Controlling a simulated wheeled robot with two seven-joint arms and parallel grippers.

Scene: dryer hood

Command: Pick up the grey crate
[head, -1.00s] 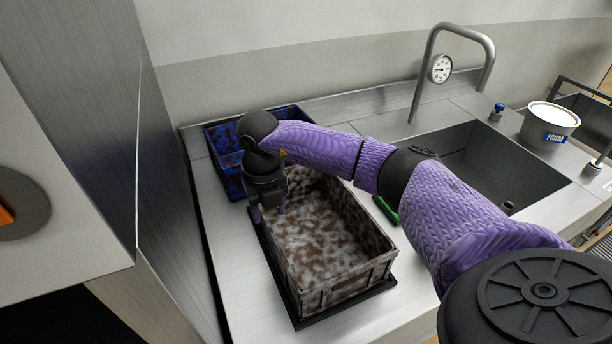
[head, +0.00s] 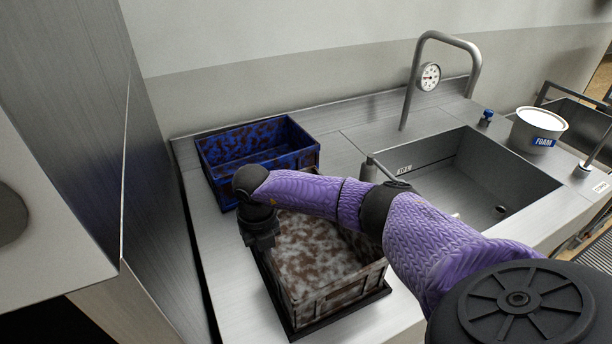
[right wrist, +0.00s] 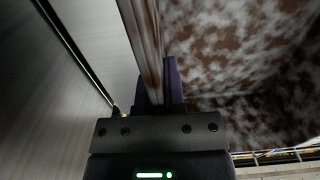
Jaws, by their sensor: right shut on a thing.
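The grey crate (head: 330,293), mottled with brown stains, sits on a black tray (head: 294,329) on the steel counter. My right gripper (head: 263,245) is at the crate's left long wall, pointing down. In the right wrist view its purple fingers (right wrist: 160,85) are shut on the crate wall (right wrist: 143,35), with the stained inside of the crate to the right. In the head view the fingertips are hidden by the gripper body, and my right arm covers the crate's far part. My left gripper is not in view.
A blue crate (head: 258,150) with brown stains stands behind the grey one. A sink (head: 470,180) with a tall tap (head: 418,80) lies to the right, and a white foam tub (head: 538,130) stands beyond it. A tall steel cabinet (head: 75,130) rises close on the left.

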